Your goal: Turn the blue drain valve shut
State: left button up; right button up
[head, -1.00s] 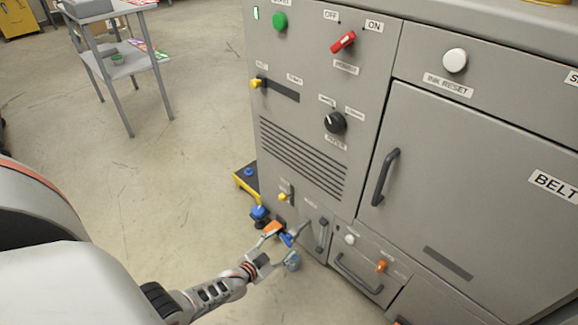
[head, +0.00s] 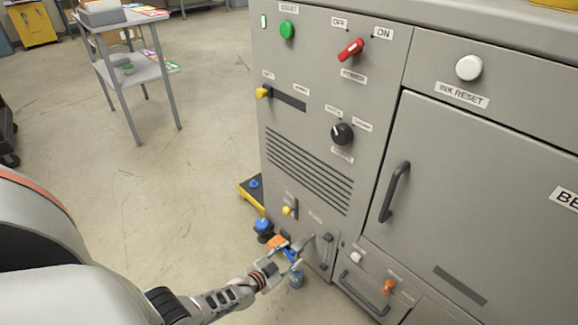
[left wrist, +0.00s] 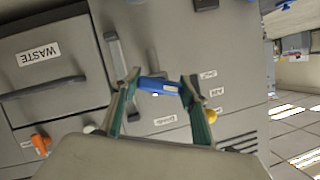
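The blue drain valve handle (head: 290,255) is low on the front of the grey machine, beside a grey vertical handle. It also shows in the left wrist view (left wrist: 158,86), where it lies roughly crosswise between the fingertips. My left gripper (head: 292,257) is at the handle, and in the left wrist view its two green fingers (left wrist: 161,84) are spread, one near each end of the blue part. Firm contact cannot be told. The valve's mount is partly hidden by the fingers in the head view. My right gripper is in neither view.
The grey machine (head: 310,120) fills the right side. Open floor (head: 150,200) lies left, with a grey shelf table (head: 130,75) behind.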

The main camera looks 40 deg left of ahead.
pick_arm(q)
jog(key=shift+n, duration=0.4)
jog(key=shift+f+n+h, duration=0.1)
jog(key=shift+n+h, duration=0.6)
jog(key=shift+s+n+g+h, duration=0.1)
jog(key=shift+n+g+h, duration=0.2)
jog(key=shift+n+h, duration=0.1)
jog(key=shift+b, duration=0.3)
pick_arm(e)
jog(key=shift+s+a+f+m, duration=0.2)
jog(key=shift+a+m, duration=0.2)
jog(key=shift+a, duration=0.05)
pick_arm(q)
jog(key=o, duration=1.1)
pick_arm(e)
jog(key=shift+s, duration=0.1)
